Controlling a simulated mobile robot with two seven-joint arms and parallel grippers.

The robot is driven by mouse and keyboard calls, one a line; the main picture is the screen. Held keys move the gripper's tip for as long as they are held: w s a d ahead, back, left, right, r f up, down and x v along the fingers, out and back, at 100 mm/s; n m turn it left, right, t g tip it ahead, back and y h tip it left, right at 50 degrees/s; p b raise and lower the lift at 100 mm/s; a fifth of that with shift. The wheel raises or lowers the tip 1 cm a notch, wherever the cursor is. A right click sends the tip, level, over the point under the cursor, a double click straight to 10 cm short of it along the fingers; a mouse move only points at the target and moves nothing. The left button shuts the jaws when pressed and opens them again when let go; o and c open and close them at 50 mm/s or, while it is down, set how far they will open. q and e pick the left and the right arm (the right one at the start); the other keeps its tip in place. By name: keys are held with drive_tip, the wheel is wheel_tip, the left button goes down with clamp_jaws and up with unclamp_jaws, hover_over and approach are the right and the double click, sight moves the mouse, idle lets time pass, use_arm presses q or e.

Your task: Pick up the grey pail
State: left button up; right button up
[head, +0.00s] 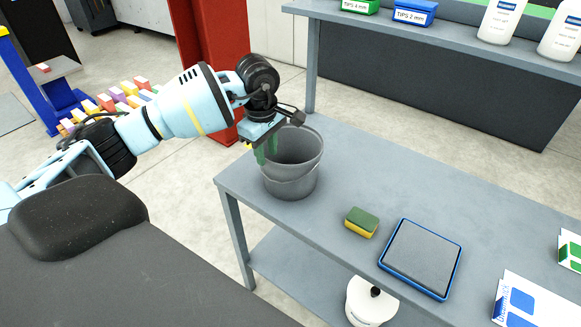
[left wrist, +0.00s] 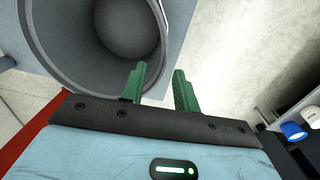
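The grey pail (head: 292,185) stands upright at the near left corner of the grey table (head: 330,150), its mouth facing up. My left gripper (head: 266,152) is at the pail's left rim, its green fingers pointing down. In the left wrist view the gripper (left wrist: 159,86) has a clear gap between its fingers. There, one finger overlaps the inside of the pail (left wrist: 95,65) and the other lies outside its rim. I cannot tell whether either finger touches the pail. My right gripper is not in view.
A green and yellow sponge (head: 361,222) and a blue-edged grey pad (head: 421,258) lie on the table to the pail's right. A white container (head: 370,303) is on the lower shelf. A red post (head: 215,70) stands behind my left arm. A bench with bottles (head: 500,20) is at the back.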

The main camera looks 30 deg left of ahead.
sight(270, 172)
use_arm(q)
drive_tip(key=shift+w+f+p, duration=0.15)
drive_tip(key=shift+w+f, duration=0.05)
drive_tip(key=shift+f, duration=1.75)
drive_tip(key=shift+w+f+p, duration=0.15)
drive_tip(key=shift+f, duration=1.8)
drive_tip(key=shift+c, duration=0.4)
clamp_jaws()
